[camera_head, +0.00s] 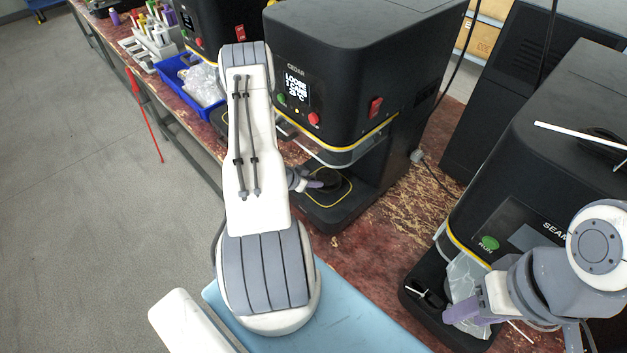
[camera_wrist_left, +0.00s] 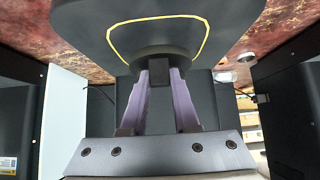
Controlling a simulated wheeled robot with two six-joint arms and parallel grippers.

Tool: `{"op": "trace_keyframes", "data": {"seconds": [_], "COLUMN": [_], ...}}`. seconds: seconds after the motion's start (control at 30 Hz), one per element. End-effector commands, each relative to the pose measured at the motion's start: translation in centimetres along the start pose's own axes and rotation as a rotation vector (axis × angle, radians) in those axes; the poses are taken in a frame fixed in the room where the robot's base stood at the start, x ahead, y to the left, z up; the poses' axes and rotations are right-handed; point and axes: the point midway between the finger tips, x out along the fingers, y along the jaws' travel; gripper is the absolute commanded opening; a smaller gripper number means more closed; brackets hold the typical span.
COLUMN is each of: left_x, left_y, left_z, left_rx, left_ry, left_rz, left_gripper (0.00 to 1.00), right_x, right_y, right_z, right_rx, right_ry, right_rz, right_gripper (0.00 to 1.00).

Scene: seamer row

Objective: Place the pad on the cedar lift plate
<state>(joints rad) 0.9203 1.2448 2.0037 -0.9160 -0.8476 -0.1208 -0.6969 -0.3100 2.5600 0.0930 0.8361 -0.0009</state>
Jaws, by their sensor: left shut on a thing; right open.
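The black CEDAR machine (camera_head: 350,75) stands in the middle of the head view. Its low dark lift plate (camera_head: 340,212) has a yellow outline, which also shows in the left wrist view (camera_wrist_left: 112,40). My left gripper (camera_head: 322,181) reaches in over the plate under the machine's head. Its purple fingers (camera_wrist_left: 160,95) are shut on the block-like grip of the dark round pad (camera_wrist_left: 160,55). My right gripper (camera_head: 462,312) is open, low in front of the seamer at right.
The seamer (camera_head: 545,190) with a green RUN button stands at right. A clear plastic piece (camera_head: 465,275) is by my right gripper. A blue bin (camera_head: 190,88) with clear bags and a rack of bottles (camera_head: 152,42) are at upper left. Worn red bench (camera_head: 375,260) shows between the machines.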

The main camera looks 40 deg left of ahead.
Motion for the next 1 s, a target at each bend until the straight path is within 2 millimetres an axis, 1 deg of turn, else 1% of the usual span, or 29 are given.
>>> {"op": "trace_keyframes", "data": {"seconds": [0.27,0.83,0.87,0.9,0.93,1.0], "left_x": [0.1,0.9,0.8,0.8,0.8,0.8], "left_y": [0.0,0.0,0.0,0.0,0.0,0.0], "left_z": [0.1,0.9,0.8,0.8,0.8,0.8], "left_rx": [0.0,0.0,0.0,0.0,0.0,0.0], "left_ry": [0.0,0.0,0.0,0.0,0.0,0.0], "left_rz": [0.0,0.0,0.0,0.0,0.0,0.0], "left_gripper": [0.0,0.0,0.36,0.52,0.63,0.64], "right_x": [0.1,1.1,1.0,1.0,1.0,1.0], "right_y": [0.0,0.1,0.1,0.1,0.1,0.1], "right_z": [0.0,0.1,0.1,0.1,0.1,0.1], "right_rx": [0.0,0.0,0.0,0.0,0.0,0.0], "right_ry": [0.0,0.0,0.0,0.0,0.0,0.0], "right_rz": [0.0,0.0,0.0,0.0,0.0,0.0], "right_gripper": [0.44,0.44,0.44,0.44,0.44,0.44]}}
